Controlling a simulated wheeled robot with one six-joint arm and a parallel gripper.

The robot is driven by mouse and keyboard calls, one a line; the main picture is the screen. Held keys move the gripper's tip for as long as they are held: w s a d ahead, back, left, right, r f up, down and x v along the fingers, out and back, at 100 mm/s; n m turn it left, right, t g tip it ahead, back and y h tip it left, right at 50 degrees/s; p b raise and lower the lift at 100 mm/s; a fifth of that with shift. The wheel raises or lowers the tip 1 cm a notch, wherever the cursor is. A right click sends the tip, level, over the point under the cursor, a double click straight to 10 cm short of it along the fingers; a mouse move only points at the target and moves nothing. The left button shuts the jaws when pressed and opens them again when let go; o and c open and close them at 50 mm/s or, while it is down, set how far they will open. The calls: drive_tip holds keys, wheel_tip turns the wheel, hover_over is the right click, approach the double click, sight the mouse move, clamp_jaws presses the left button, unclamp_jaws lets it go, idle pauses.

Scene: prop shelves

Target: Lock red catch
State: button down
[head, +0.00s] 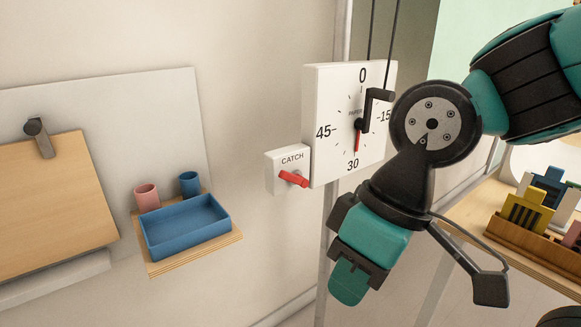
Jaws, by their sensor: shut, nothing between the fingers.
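The red catch (293,178) is a small lever on a white block labelled CATCH (289,158), fixed to the wall at the lower left of a white dial box. The lever lies nearly level, with its right end tilted a little down. My gripper (349,284) is below and to the right of the catch, pointing down, shut and empty. It is apart from the catch in the picture. The fingertips show only from behind, and the distance to the wall is hard to judge.
The dial box (330,85) has a black crank (375,100) and hanging cords; my arm covers its right edge. A wall shelf (218,250) holds a blue tray (185,235), a pink cup (146,196) and a blue cup (189,184). A wooden crate (530,240) stands right.

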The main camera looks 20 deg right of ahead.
drive_tip(key=m+t+y+p, duration=0.3)
drive_tip(key=m+t+p, duration=0.1)
drive_tip(key=p, duration=0.2)
approach(291, 177)
drive_tip(key=s+a+r, duration=0.3)
drive_tip(key=s, duration=0.5)
drive_tip(key=w+d+r+m+t+y+p, duration=0.1)
drive_tip(key=w+d+m+t, duration=0.1)
drive_tip(key=w+d, duration=0.4)
drive_tip(key=shift+d+t, duration=0.7)
drive_tip(key=shift+d, duration=0.05)
drive_tip(key=shift+s+a+f+p+x, duration=0.1)
drive_tip(key=shift+s+f+p+x, duration=0.4)
drive_tip(key=shift+x, duration=1.65)
drive_tip(key=shift+s+a+f+p+x, duration=0.1)
drive_tip(key=shift+s+p+x, duration=0.15)
drive_tip(key=shift+p+x, duration=1.25)
drive_tip(key=shift+s+a+f+x, duration=0.1)
drive_tip(key=shift+s+f+x, duration=0.2)
drive_tip(key=shift+x, duration=2.45)
